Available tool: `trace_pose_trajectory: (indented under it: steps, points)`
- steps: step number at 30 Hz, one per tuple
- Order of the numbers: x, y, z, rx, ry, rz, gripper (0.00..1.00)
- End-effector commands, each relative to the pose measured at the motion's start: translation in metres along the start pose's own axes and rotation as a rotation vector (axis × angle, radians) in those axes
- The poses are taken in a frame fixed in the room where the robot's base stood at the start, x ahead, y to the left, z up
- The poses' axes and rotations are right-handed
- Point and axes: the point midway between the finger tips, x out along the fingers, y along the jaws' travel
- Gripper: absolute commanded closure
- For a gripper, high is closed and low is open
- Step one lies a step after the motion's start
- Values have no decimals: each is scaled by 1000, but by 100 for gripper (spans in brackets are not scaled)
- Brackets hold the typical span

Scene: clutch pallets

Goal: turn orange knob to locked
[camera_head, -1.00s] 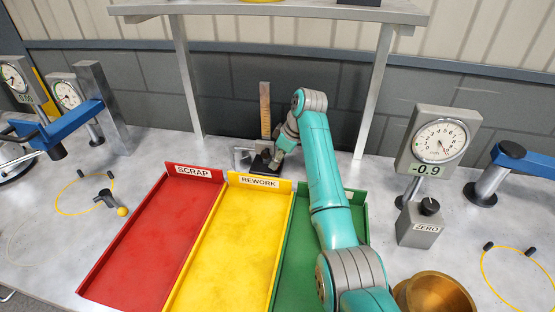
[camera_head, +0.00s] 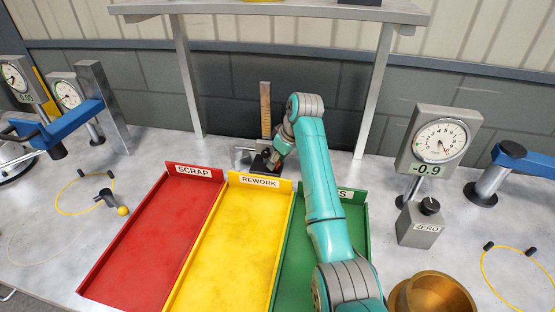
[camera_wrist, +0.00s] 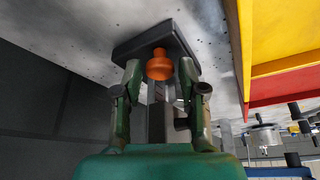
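The orange knob (camera_wrist: 159,66) is in the wrist view, in front of a dark base block (camera_wrist: 133,46) with a grey upright post behind it. My gripper (camera_wrist: 159,72) has one finger on each side of the knob. A gap shows between each finger and the knob, so it is open and not touching it in this view. In the head view, my gripper (camera_head: 277,158) is at the dark base of a small stand with an upright scale (camera_head: 265,108). My arm hides the knob there.
The red SCRAP tray (camera_head: 152,235), yellow REWORK tray (camera_head: 228,245) and green tray (camera_head: 297,240) lie in front of the stand. A shelf (camera_head: 275,10) on metal legs is above. A dial gauge (camera_head: 440,140), ZERO box (camera_head: 420,228) and brass bowl (camera_head: 440,295) are at right.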

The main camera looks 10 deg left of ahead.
Motion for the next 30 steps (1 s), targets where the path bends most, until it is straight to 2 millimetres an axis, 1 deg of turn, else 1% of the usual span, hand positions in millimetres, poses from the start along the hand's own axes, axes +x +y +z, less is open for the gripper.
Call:
trace_pose_trajectory:
  steps: [10,14,17,24,30]
  points:
    - [-1,0,0,-1,0,0,45]
    - [-10,0,0,-1,1,0,45]
    - [-25,1,-1,-1,3,2,45]
    - [-73,1,0,0,2,2,45]
    - [-104,1,0,-1,1,1,45]
